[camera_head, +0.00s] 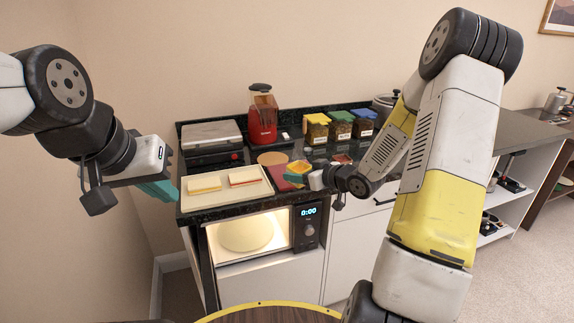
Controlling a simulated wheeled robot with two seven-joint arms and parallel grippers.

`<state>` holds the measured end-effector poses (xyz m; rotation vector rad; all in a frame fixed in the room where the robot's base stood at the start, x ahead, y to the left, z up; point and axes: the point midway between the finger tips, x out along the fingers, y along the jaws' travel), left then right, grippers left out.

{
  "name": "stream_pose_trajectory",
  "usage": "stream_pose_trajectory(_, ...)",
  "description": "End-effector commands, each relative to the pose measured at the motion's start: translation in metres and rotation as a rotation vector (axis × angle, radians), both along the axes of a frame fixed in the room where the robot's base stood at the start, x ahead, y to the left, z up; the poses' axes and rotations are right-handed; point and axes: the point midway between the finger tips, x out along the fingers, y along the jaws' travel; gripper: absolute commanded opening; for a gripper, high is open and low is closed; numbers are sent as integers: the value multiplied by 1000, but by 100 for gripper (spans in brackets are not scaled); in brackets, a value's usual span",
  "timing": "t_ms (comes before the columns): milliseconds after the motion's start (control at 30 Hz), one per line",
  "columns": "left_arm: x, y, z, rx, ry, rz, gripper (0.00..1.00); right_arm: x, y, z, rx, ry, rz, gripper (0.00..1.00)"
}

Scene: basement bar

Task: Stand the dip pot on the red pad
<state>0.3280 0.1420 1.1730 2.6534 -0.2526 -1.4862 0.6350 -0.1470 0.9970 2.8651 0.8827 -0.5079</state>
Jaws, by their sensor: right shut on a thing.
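The dip pot (299,166) is a small yellow, angular pot on the right of the counter top. My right gripper (298,177) reaches in from the right and is shut on it. The gripper's fingers and the pot's base are partly hidden, so I cannot tell whether the pot touches the surface below. A dark red pad (278,181) lies flat just left of the pot, partly covered in this view. A smaller reddish patch (342,158) lies farther back to the right. My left gripper (162,189), with teal fingers, hangs left of the counter, clear of the pot; its opening is unclear.
A cream tray (226,203) with two sandwich-like slabs lies left of the red pad. A round cork mat (272,158) lies behind. A press (212,139), a red appliance (262,118) and lidded jars (340,126) line the back. A lit microwave (307,231) sits below.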

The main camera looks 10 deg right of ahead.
Motion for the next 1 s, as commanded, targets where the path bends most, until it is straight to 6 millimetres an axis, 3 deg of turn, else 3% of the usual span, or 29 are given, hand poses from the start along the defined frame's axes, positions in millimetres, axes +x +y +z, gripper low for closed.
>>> stream_pose_trajectory(300, 0, 0, 0, 0, 0, 0, 0, 86, -5, -7, 0, -5, 1, 0)
stream_pose_trajectory(500, 0, 0, 0, 0, 0, 0, 0, 123, -8, -10, -1, -4, 1, 0)
stream_pose_trajectory(767, 0, 0, 0, 0, 0, 0, 0, 142, -9, -13, -1, -3, 0, 0)
stream_pose_trajectory(1000, 0, 0, 0, 0, 0, 0, 0, 140, -9, -47, 1, -1, 0, 0)
